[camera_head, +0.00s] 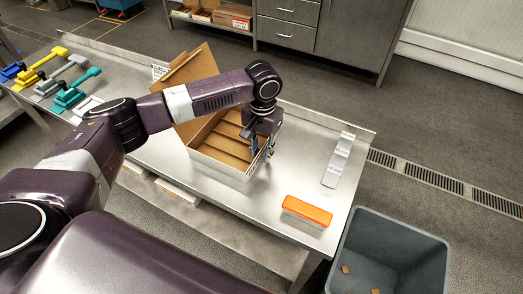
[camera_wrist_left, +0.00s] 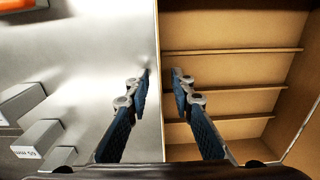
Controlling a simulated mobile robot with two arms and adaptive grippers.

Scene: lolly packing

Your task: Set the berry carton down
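An orange-topped carton with a pale lower side (camera_head: 307,211) lies flat on the metal table near its right front corner. Its edge also shows at the top left of the left wrist view (camera_wrist_left: 18,5). I cannot read a berry label on it. An open cardboard box with inner dividers (camera_head: 222,168) stands mid-table, its lid raised at the back. My left gripper (camera_head: 265,146) is at the box's right wall. In the left wrist view its fingers (camera_wrist_left: 162,82) are apart, one each side of the wall's edge, with nothing seen between them but that edge. My right gripper is out of view.
A grey strip with small labelled blocks (camera_head: 338,160) lies on the table (camera_head: 285,175) to the right. A grey bin (camera_head: 390,225) stands on the floor at the right front. Yellow, grey and teal tools (camera_head: 75,92) lie at the far left. The table between box and strip is clear.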

